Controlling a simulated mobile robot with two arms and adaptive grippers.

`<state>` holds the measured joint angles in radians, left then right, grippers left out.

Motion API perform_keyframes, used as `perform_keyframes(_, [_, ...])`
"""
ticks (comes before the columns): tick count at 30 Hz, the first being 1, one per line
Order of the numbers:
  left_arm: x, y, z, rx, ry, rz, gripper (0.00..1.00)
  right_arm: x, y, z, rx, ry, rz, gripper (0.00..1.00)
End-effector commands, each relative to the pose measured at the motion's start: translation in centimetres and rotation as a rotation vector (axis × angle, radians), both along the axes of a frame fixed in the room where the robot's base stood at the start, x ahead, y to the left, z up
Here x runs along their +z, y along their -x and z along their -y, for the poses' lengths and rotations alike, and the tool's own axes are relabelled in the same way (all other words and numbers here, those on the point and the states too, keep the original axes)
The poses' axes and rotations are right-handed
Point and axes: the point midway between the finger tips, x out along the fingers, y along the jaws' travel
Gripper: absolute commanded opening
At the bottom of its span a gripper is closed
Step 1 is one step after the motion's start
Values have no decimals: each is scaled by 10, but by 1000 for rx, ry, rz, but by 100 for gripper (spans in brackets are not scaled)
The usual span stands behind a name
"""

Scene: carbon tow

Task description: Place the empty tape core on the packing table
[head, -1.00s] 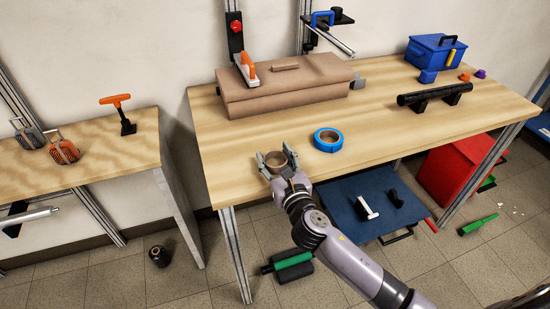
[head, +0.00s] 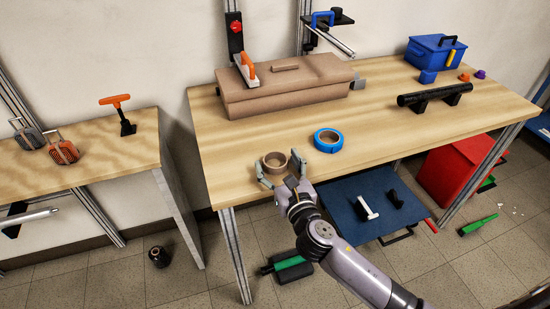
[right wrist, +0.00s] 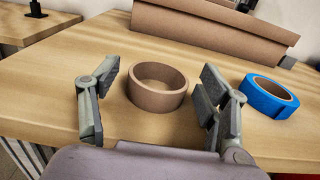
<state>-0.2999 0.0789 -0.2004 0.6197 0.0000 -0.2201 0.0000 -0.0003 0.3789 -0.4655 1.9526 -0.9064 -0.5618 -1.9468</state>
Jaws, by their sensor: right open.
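The empty tape core (head: 274,163) is a brown cardboard ring. It rests flat on the wooden packing table (head: 420,135) near the front left edge. It also shows in the right wrist view (right wrist: 158,100), with bare table around it. My right gripper (head: 279,175) is open at the near side of the core. In the right wrist view my right gripper (right wrist: 153,92) has one finger on each side of the core, with gaps between them and the ring. My left gripper is not in view.
A blue tape roll (head: 328,140) lies just right of the core. A brown cardboard box (head: 285,92) stands behind. A black tube on supports (head: 435,94) and a blue toolbox (head: 433,51) are at the right. A lower side table (head: 85,175) stands at the left.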

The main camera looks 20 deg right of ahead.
Motion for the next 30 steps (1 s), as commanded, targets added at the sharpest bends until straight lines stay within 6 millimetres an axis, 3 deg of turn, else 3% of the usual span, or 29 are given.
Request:
perform_keyframes(6, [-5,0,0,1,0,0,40,-2,50,1,1,0,-3,70])
perform_keyframes(13, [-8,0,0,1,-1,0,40,-1,85,3,0,1,-1,70])
perform_keyframes(26, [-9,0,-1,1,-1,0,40,-1,96,4,-1,-6,-3,70])
perform_keyframes(29, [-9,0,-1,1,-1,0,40,-26,92,7,-10,-62,-54,70])
perform_keyframes(30, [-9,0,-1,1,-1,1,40,-45,89,10,-20,-111,-95,70])
